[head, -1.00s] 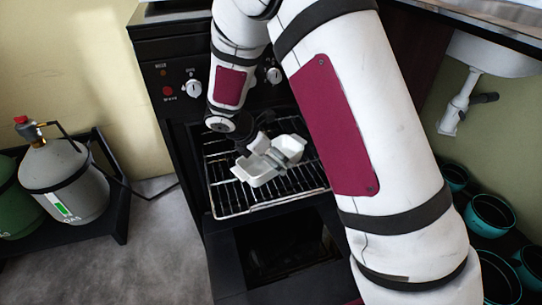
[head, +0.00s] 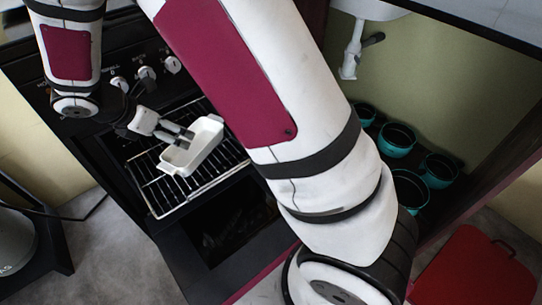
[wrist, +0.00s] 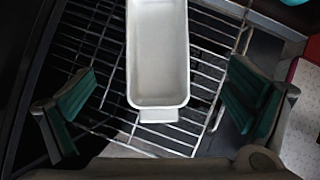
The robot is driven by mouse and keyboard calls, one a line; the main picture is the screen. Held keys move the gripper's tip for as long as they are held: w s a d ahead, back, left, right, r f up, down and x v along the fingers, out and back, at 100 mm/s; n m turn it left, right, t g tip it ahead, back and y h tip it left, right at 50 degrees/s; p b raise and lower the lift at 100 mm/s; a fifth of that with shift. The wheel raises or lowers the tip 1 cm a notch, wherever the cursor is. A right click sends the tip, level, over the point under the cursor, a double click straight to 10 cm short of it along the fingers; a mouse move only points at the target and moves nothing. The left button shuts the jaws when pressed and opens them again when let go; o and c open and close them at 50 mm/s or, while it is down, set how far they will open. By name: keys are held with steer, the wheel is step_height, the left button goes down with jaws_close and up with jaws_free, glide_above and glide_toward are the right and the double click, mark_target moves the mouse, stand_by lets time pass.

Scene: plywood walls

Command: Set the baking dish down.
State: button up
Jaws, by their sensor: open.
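The white rectangular baking dish (head: 207,144) rests empty on the wire rack (head: 160,198) that is pulled out of the black oven. In the wrist view the dish (wrist: 158,60) lies lengthwise ahead of me, its near end handle toward my palm. My gripper (head: 184,136) is open at the dish's left side in the head view. In the wrist view its green-padded fingers stand wide apart, one on each side of the dish's near end, with clear gaps and no contact. The dish's far end is cut off in the wrist view.
The oven's knobbed front panel (head: 130,78) is behind the rack. The lowered oven door (head: 228,222) lies below it. Several teal pots (head: 398,139) stand on the right, near a white drain pipe (head: 352,50). A red item (head: 475,270) is at lower right.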

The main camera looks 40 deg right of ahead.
steer(key=s+d+r+m+g+y, duration=0.1)
steer(key=s+d+r+m, duration=0.3)
steer(key=s+r+m, duration=0.35)
steer(key=s+d+r+m+g+y, duration=0.1)
steer(key=s+d+r+m, duration=0.4)
steer(key=s+r, duration=0.45)
steer(key=s+a+m+y, duration=0.1)
steer(key=s+m, duration=0.4)
steer(key=s, duration=0.5)
steer(key=s+a+m+y, duration=0.2)
steer(key=s+m, duration=0.3)
steer(key=s, duration=0.6)
steer(key=shift+a+f+y, duration=0.15)
steer(key=shift+f+y, duration=0.15)
steer(key=shift+y, duration=0.3)
step_height(320, 180, up, 34)
steer(key=t+p, duration=0.3)
steer(key=p, duration=2.9)
steer(key=shift+d+t, duration=0.25)
steer(key=shift+t, duration=0.15)
